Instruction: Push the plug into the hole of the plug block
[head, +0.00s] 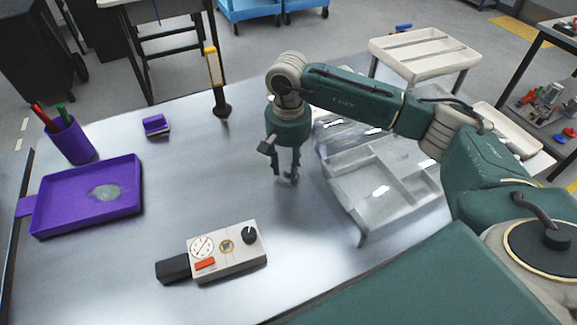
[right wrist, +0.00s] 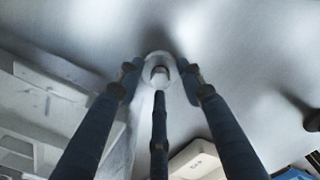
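The plug block (head: 217,262) is a pale box with a dial, a red switch, a brass-ringed round opening (head: 227,247) and a black knob. It lies at the table's front middle. A small pale round piece, likely the plug (head: 292,178), is by my right gripper's fingertips, low over the metal table. In the right wrist view the plug (right wrist: 160,68) sits among the three fingertips of my right gripper (right wrist: 160,75). The right gripper (head: 286,178) points down, behind and right of the block. Whether its fingers touch the plug is unclear. My left gripper is not seen.
A clear compartment tray (head: 372,172) stands close right of the right gripper. A purple tray (head: 88,197), a purple pen cup (head: 70,141) and a small purple item (head: 155,125) are at left. A yellow-and-black tool (head: 215,80) stands behind. The table between gripper and block is clear.

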